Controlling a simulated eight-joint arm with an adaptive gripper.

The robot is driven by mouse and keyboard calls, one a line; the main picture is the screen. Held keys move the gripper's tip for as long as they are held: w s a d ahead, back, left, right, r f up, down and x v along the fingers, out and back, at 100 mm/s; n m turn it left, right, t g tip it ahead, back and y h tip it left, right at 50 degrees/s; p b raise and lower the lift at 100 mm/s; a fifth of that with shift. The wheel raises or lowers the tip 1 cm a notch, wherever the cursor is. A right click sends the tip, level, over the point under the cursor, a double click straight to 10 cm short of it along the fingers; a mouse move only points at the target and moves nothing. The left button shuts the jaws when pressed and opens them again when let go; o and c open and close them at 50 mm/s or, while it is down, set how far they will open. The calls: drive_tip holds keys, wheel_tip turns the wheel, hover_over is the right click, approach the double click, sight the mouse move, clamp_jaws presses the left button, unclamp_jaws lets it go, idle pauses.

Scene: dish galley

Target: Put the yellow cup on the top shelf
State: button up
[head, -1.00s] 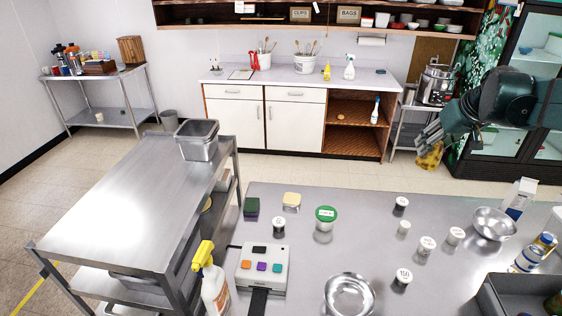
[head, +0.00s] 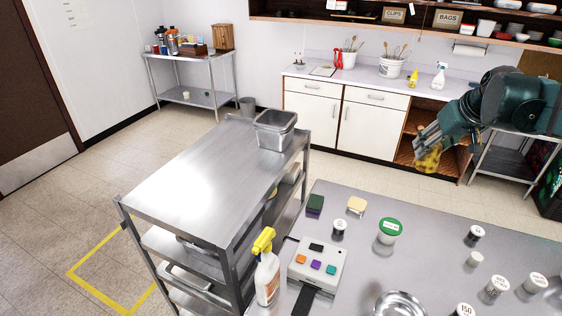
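My gripper (head: 424,140) is at the right of the head view, in front of the open end of the white cabinet. A yellow, mottled cup-like thing (head: 428,161) is at its fingertips, and the fingers appear shut on it. Its shape is partly hidden by the fingers. A wall shelf (head: 345,18) with bins and bowls runs along the upper right.
A grey counter (head: 350,265) in front holds a spray bottle (head: 267,270), a button box (head: 317,262), a green-lidded tub (head: 389,230), several small jars and a metal bowl (head: 398,303). A steel table (head: 185,55) stands at the back left. Floor left of the cart is clear.

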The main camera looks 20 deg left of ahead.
drive_tip(key=s+a+n+g+y, duration=0.1)
drive_tip(key=s+a, duration=0.2)
drive_tip(key=a, duration=0.9)
drive_tip(key=s+a+n, duration=0.2)
drive_tip(key=s+a, duration=0.1)
drive_tip(key=a, duration=1)
drive_tip(key=s+a+n+g+y, duration=0.1)
drive_tip(key=s+a, duration=0.3)
drive_tip(key=a, duration=0.8)
drive_tip(key=s+a+n+g+y, duration=0.1)
drive_tip(key=s+a+n, duration=0.1)
drive_tip(key=s+a, duration=1)
drive_tip(key=s+a+n, duration=0.2)
drive_tip(key=s+a, duration=0.7)
drive_tip(key=a, duration=0.5)
drive_tip(key=shift+s+a+f, duration=0.1)
drive_tip(key=shift+a+f, duration=0.05)
drive_tip(key=shift+f, duration=1.2)
drive_tip(key=shift+s+a+f, duration=0.1)
drive_tip(key=shift+f, duration=1.2)
drive_tip(key=shift+f, duration=0.1)
drive_tip(key=shift+f, duration=2.8)
